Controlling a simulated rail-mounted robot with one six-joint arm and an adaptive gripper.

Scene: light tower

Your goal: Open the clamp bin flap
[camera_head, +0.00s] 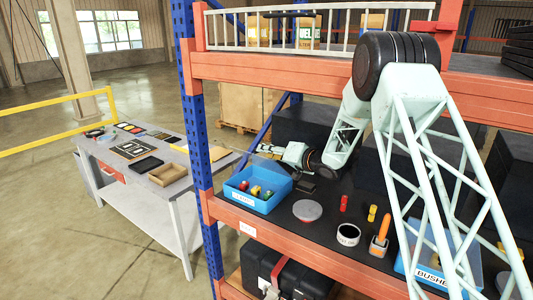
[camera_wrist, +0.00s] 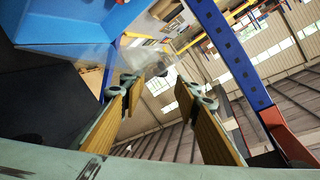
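My gripper (camera_head: 265,148) is just above and behind the bin's rear edge, pointing left. In the wrist view my gripper (camera_wrist: 158,90) has its two fingers apart, with nothing solid between them. A clear, see-through sheet (camera_wrist: 148,54), seemingly the flap, shows just beyond the fingertips. The blue bin wall (camera_wrist: 60,22) is at upper left. I cannot tell whether a finger touches the sheet.
A grey disc (camera_head: 307,210), a black-and-white ring (camera_head: 348,234), an orange-handled tool (camera_head: 381,238) and small red and yellow pieces lie right of the bin. Another blue bin (camera_head: 407,262) is farther right. The blue upright (camera_head: 192,100) and the upper orange beam (camera_head: 290,68) bound the space.

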